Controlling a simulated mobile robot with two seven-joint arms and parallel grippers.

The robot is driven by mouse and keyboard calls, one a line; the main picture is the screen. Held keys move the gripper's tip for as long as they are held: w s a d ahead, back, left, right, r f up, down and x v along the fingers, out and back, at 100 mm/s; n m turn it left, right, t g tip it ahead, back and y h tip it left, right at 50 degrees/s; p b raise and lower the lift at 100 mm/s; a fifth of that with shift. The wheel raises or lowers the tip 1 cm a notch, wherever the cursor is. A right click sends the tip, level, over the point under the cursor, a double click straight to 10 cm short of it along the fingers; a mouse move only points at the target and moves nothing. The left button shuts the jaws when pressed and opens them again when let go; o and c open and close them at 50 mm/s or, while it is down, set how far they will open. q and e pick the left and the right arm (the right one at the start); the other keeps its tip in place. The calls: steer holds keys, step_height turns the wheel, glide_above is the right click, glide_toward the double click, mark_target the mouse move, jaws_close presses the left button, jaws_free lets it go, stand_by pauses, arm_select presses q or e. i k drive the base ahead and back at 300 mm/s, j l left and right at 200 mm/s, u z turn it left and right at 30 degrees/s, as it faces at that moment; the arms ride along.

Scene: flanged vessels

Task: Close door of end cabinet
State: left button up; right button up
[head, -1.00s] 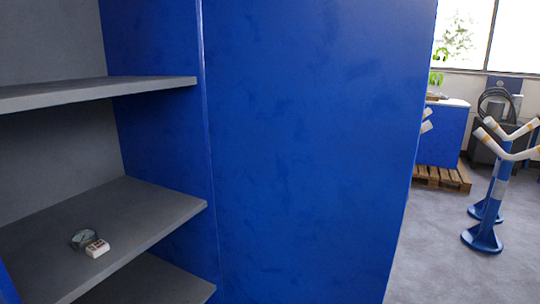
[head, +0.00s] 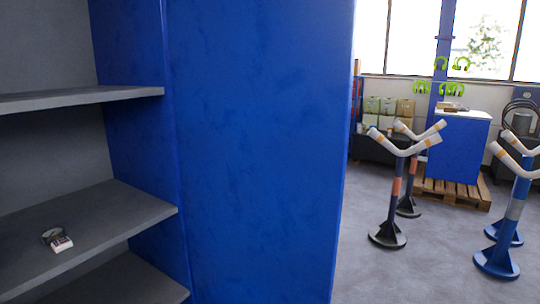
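The blue cabinet stands close in front of me, its grey shelves (head: 110,215) open to view on the left. A broad blue panel (head: 265,150) fills the middle of the head view, right of the shelves; it looks like the cabinet's open door, but I cannot tell it surely from a side wall. A small dark round item with a white block (head: 60,242) lies on the middle shelf. Neither of my grippers is in view.
Right of the panel is clear grey floor (head: 365,270). Stands with V-shaped tops (head: 397,185) (head: 510,220) rise from it. Behind them a blue cabinet (head: 460,148) sits on a wooden pallet (head: 455,193), with boxes (head: 388,107) and windows at the back.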

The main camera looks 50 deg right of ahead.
mark_target(262, 90)
steer(key=k+l, duration=0.25)
steer(key=l, duration=0.15)
steer(key=k+l, duration=0.25)
steer(key=l, duration=0.6)
steer(key=k+l+u, duration=0.1)
steer(key=l, duration=0.4)
steer(key=i+l, duration=0.1)
steer(key=l, duration=0.7)
steer(key=i+l, duration=0.15)
steer(key=l, duration=0.3)
steer(key=j, duration=0.7)
